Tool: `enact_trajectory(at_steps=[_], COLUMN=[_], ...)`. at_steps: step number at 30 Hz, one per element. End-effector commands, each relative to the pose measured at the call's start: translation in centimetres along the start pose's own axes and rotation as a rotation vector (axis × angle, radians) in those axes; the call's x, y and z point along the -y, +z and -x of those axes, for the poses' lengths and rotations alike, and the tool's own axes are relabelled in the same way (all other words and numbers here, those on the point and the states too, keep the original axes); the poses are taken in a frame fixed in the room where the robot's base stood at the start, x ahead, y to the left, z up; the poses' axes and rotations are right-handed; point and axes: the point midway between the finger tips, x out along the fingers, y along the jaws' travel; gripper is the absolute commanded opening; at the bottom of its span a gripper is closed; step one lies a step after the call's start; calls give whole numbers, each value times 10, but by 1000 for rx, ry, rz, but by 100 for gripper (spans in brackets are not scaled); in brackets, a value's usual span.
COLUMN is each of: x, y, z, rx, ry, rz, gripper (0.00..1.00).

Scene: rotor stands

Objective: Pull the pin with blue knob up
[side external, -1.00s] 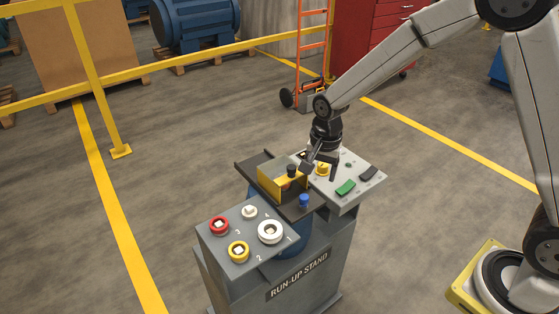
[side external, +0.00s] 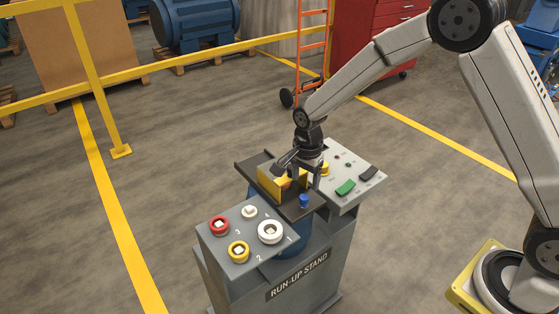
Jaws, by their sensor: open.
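The pin's blue knob (side external: 304,200) stands on the dark plate (side external: 292,211) of the run-up stand, near its front right edge. My gripper (side external: 297,178) is open above the same plate, up and a little left of the blue knob and apart from it. Its fingers are beside the yellow bracket (side external: 270,183). The black knob by that bracket is hidden behind my gripper. The pin's shaft below the blue knob is hard to make out.
The right panel carries a green rocker (side external: 345,188), a black rocker (side external: 369,173) and a yellow knob (side external: 324,168). Open floor surrounds the stand.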

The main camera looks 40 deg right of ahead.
Motion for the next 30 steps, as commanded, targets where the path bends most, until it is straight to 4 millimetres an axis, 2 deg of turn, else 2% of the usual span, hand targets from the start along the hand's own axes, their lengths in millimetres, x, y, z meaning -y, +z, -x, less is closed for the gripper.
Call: enact_trajectory(at_steps=[6,12,18,26,27,29,30], x=[-1,0,0,0,0,0,0], y=[0,0,0,0,0,0,0], z=[-28,-47,-56,-57,-57,-57,-57], rx=[0,0,0,0,0,0,0], ry=[2,2,-1,-1,-1,-1,-1], rz=[0,1,1,1,1,1,1], gripper=[72,72,72,72,66,47,34])
